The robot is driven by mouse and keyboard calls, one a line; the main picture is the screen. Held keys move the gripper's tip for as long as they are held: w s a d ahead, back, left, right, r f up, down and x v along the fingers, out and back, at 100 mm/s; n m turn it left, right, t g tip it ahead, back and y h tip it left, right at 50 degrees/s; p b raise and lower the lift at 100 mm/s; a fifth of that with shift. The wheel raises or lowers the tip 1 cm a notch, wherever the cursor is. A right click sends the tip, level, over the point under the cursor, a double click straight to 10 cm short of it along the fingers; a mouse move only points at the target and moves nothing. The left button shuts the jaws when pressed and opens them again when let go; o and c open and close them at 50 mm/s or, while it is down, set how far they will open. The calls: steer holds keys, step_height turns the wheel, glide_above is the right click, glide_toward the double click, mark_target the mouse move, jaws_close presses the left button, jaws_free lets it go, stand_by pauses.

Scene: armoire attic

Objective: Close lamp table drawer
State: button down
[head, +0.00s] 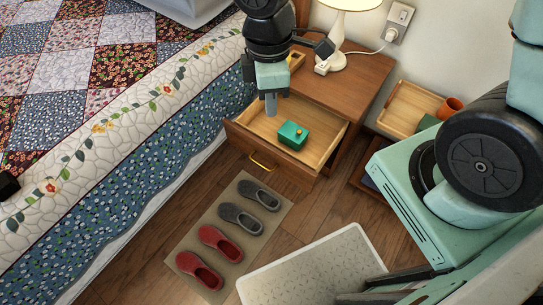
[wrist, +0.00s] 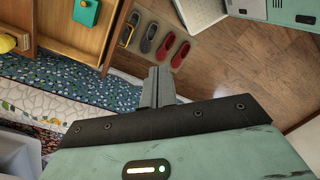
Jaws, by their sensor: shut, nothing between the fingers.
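The lamp table (head: 350,75) stands by the wall with its drawer (head: 322,148) pulled out. The drawer front carries a brass handle (head: 262,163). A small green box with a yellow knob (head: 293,135) lies inside the drawer, and it also shows in the wrist view (wrist: 87,12). My gripper (head: 271,110) is shut and empty, pointing down, and appears over the left part of the drawer in the head view. In the wrist view my shut fingers (wrist: 158,75) lie to the right of the drawer (wrist: 75,30); contact with it cannot be told.
The quilted bed (head: 140,120) runs close along the left of the drawer. Grey and red slippers (head: 222,242) lie on a mat in front. A pale rug (head: 315,268) lies on the wooden floor. A lamp (head: 338,62) stands on the table; a wooden tray (head: 408,108) sits at right.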

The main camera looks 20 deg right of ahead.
mark_target(272, 150)
steer(key=w+d+f+n+y+b, duration=0.1)
steer(key=w+f+n+b, duration=0.2)
steer(key=f, duration=0.8)
steer(key=w+d+f+n+y+b, duration=0.1)
steer(key=w+f+n+b, duration=0.2)
steer(key=f, duration=0.9)
steer(key=w+d+f+n+y+b, duration=0.1)
steer(key=w+f+n+b, duration=0.1)
steer(key=f, duration=0.9)
steer(key=shift+w+d+f+n+g+b, duration=0.25)
steer(key=shift+w+n+g+b, duration=0.15)
steer(key=shift+n+b, duration=0.3)
steer(key=shift+w+d, duration=0.4)
steer(key=shift+d, duration=0.2)
steer(key=shift+d, duration=0.1)
steer(key=w+d, duration=0.6)
steer(key=d, duration=0.4)
steer(key=w+d, duration=0.6)
steer(key=d, duration=0.4)
steer(key=shift+d+p, duration=0.2)
steer(key=shift+p, duration=0.2)
